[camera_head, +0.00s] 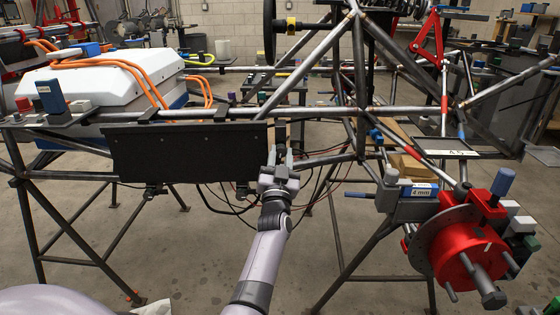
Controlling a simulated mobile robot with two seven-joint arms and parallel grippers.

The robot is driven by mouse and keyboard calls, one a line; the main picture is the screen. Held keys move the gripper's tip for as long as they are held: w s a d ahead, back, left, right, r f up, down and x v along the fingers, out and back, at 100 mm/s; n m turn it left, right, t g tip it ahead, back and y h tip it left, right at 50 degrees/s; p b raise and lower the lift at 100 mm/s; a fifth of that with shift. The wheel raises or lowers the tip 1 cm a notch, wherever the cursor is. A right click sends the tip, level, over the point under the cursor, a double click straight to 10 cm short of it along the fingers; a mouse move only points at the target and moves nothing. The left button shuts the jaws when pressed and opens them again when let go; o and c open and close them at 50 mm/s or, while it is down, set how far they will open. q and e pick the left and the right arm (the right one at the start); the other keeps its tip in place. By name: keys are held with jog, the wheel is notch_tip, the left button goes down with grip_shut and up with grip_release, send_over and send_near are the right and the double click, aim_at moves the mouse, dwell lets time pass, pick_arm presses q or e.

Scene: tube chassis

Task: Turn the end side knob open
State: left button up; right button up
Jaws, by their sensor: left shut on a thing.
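A black rectangular panel (190,152) hangs under the chassis tube, left of centre. My left gripper (281,154) is just off its right end, with its fingers pointing up and away from me. The fingers are shut on a small dark part (281,131) at the tube there, which I take for the end side knob. The fingers cover much of it, so its turn angle cannot be read. My right gripper is out of view.
A white battery-like box (95,80) with orange cables sits on the frame at left. A red hub (462,252) with studs sticks out at right. Dark cables (235,200) hang below the panel. Frame tubes surround the gripper; the floor in front is mostly clear.

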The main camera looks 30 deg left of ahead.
pick_arm(q)
jog(key=shift+n+g+y, duration=0.5)
jog(key=shift+n+y, duration=0.3)
jog(key=shift+n, duration=1)
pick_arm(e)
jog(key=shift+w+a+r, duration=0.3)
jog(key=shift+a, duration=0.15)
pick_arm(q)
jog(key=o, duration=1.1)
jog(key=shift+c, duration=0.2)
jog(key=shift+s+d+f+b, duration=0.1)
jog(key=shift+b, duration=0.2)
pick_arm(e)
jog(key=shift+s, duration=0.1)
